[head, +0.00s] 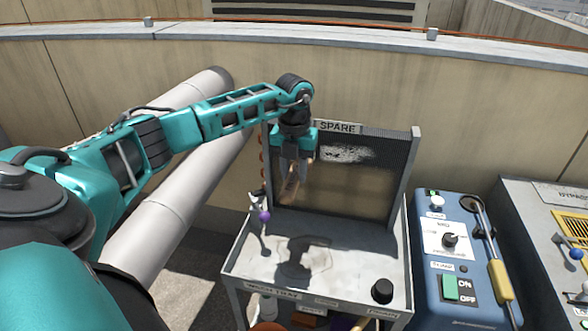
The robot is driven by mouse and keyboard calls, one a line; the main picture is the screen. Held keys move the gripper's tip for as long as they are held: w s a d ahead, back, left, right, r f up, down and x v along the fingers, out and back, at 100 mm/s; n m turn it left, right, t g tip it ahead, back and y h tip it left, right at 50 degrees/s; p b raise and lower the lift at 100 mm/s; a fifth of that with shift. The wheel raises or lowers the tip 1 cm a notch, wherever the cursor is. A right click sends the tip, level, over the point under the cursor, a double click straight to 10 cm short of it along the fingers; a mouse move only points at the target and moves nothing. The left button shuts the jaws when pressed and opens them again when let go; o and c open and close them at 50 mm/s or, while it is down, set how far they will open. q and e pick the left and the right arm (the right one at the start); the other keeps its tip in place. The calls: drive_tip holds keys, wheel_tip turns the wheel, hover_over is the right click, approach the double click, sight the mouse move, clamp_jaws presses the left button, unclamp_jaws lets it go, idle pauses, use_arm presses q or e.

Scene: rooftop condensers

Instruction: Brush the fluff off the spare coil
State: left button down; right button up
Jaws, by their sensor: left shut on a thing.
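The spare coil (350,187) is an upright dark, finned panel in a grey frame, with a "SPARE" label (338,127) on top. A patch of whitish fluff (346,154) lies on its upper part. My left gripper (297,160) points down in front of the coil's left part. It is shut on a brown brush-like tool (290,188), which hangs below the fingers. The fluff is to the right of the gripper. I cannot tell whether the tool touches the coil. My right gripper is not in view.
The coil stands at the back of a grey bench tray (330,265). The tray bears a black knob (382,291) and a purple-tipped lever (264,216). A blue control box (455,262) stands to the right. A thick pale pipe (185,190) runs behind my left arm.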

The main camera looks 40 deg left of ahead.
use_arm(q)
drive_tip(key=shift+r+p, duration=0.5)
drive_tip(key=shift+r, duration=1.3)
drive_tip(key=shift+s+d, duration=0.3)
drive_tip(key=shift+s, duration=0.25)
drive_tip(key=shift+s+d, duration=0.25)
drive_tip(key=shift+s, duration=0.25)
drive_tip(key=shift+s+d, duration=0.5)
drive_tip(key=shift+s, duration=0.4)
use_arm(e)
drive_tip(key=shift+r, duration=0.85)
